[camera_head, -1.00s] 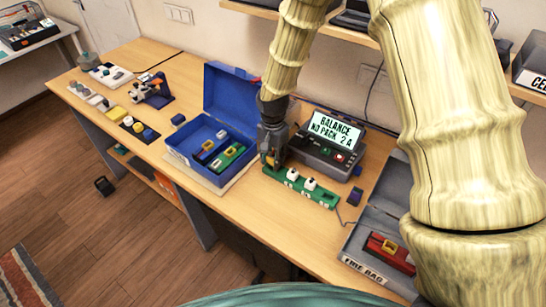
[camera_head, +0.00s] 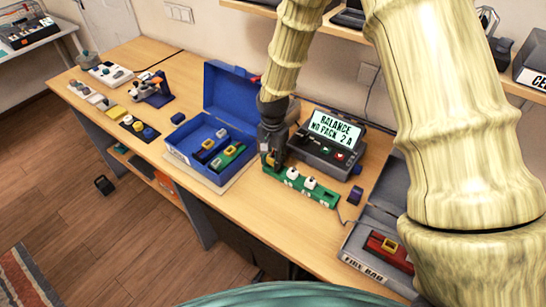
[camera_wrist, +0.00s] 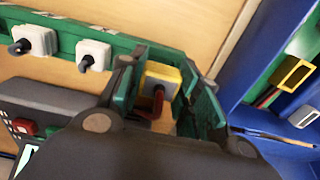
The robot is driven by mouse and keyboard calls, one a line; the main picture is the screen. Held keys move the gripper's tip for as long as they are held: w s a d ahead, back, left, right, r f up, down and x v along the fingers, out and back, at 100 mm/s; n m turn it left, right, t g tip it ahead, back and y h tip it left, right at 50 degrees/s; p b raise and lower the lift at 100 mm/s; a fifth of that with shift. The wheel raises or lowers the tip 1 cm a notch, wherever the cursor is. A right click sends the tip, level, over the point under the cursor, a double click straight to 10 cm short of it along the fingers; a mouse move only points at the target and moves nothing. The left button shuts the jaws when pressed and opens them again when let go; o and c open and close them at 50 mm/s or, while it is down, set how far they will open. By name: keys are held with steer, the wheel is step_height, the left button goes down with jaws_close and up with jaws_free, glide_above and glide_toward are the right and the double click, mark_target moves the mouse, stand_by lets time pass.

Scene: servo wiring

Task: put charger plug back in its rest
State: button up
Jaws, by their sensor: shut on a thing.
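A yellow-topped plug with a grey-white face (camera_wrist: 163,74), seemingly the charger plug, is between the fingers of my gripper (camera_wrist: 165,92) in the wrist view. My gripper is shut on it. In the head view my gripper (camera_head: 271,163) points down at the left end of a green rest strip (camera_head: 325,196), and the plug is mostly hidden by the fingers. Two white plugs (camera_head: 309,183) stand in the strip to the right. I cannot tell whether the held plug is seated in the strip or just above it.
The charger (camera_head: 325,154), its screen reading "BALANCE NO PACK 2A", stands just behind the strip. An open blue case (camera_head: 208,178) holding packs is to the left. A grey fire bag box (camera_head: 362,262) with a red pack is to the right. A purple block (camera_head: 355,195) lies nearby.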

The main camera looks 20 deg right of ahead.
mark_target(273, 157)
steer(key=shift+f+b, duration=0.4)
steer(key=shift+f, duration=0.4)
steer(key=o, duration=1.2)
steer(key=shift+c, duration=0.2)
step_height(273, 157, up, 12)
steer(key=shift+f, duration=0.1)
